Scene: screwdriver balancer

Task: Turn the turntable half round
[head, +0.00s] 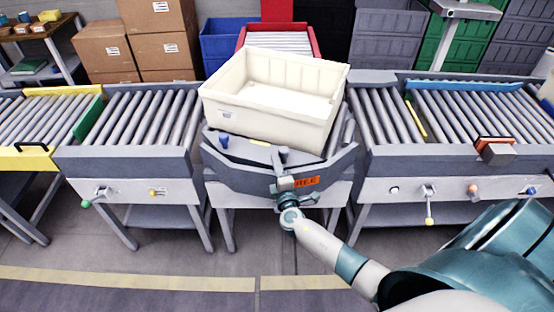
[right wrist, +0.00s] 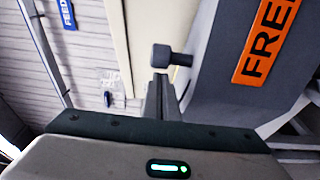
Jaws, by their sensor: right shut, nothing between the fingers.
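The turntable (head: 325,172) is the dark grey rounded roller deck in the middle of the conveyor line. It sits at a slant to the conveyors on both sides. A cream crate (head: 230,112) stands on it, turned with it and apparently empty. An orange label (head: 306,182), partly hidden in the head view, is on its front edge; it also shows in the right wrist view (right wrist: 266,40). A dark grey peg (right wrist: 172,56) sticks out beside the label. My right gripper (head: 285,184) is shut and empty at the front edge, close to the peg; contact is unclear. My left gripper is out of view.
Roller conveyors flank the turntable on the left (head: 130,122) and right (head: 375,115). A red-framed conveyor (head: 240,36) lies behind it. An orange stop block (head: 494,149) sits on the right conveyor's front edge. The floor in front is clear.

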